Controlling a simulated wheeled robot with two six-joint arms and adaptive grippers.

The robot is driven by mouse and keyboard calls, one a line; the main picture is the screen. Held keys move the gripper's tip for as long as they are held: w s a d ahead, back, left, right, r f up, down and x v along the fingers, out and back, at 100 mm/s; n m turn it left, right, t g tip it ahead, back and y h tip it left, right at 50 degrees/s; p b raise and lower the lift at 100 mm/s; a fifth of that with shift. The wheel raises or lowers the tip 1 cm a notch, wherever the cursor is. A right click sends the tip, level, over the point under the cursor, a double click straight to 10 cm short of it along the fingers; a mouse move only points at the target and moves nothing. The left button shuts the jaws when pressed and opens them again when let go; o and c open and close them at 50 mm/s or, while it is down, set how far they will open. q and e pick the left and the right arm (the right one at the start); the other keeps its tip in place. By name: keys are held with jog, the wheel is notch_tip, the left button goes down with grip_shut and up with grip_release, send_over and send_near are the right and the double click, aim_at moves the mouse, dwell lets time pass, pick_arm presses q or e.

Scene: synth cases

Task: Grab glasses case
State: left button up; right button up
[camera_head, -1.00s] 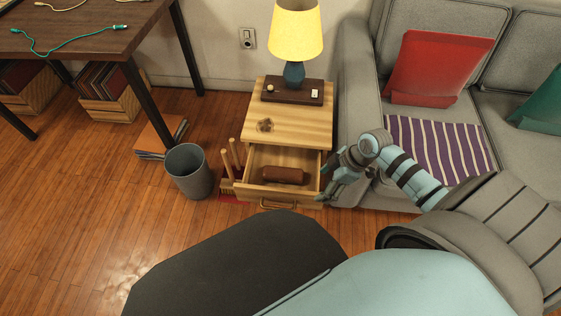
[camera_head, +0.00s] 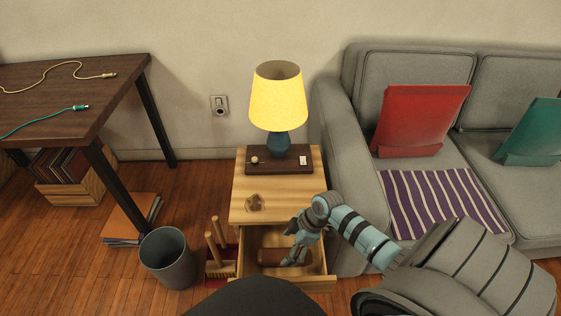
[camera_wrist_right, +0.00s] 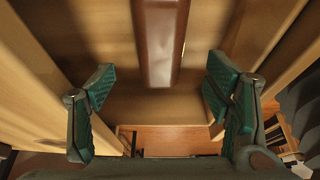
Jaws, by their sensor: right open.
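The glasses case, a long brown case (camera_head: 270,257), lies in the open drawer (camera_head: 318,283) of the wooden nightstand. My right gripper (camera_head: 293,246) is over the drawer at the case's right part and hides some of it. In the right wrist view the case (camera_wrist_right: 160,42) runs from the top edge down to the middle of the picture. There the open fingers of my right gripper (camera_wrist_right: 159,84) are spread on either side of the case's near end, with nothing held. My left gripper is not in view.
A grey bin (camera_head: 168,260) and a brush holder (camera_head: 218,262) stand left of the drawer. The sofa (camera_head: 340,150) is close on the right.

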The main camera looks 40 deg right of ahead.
aim_at(283, 254)
jog(key=b+x, duration=0.2)
jog(key=x, duration=0.2)
jog(key=shift+s+d+f, duration=0.1)
jog(key=shift+f, duration=0.2)
jog(key=shift+b+x, duration=0.65)
jog(key=shift+x, duration=0.35)
jog(key=shift+r, duration=0.15)
jog(key=shift+c, duration=0.2)
jog(key=c, duration=1.2)
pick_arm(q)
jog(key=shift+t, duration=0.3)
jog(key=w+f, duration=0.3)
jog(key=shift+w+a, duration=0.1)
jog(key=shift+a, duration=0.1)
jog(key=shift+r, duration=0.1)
pick_arm(e)
jog(key=shift+r, duration=0.1)
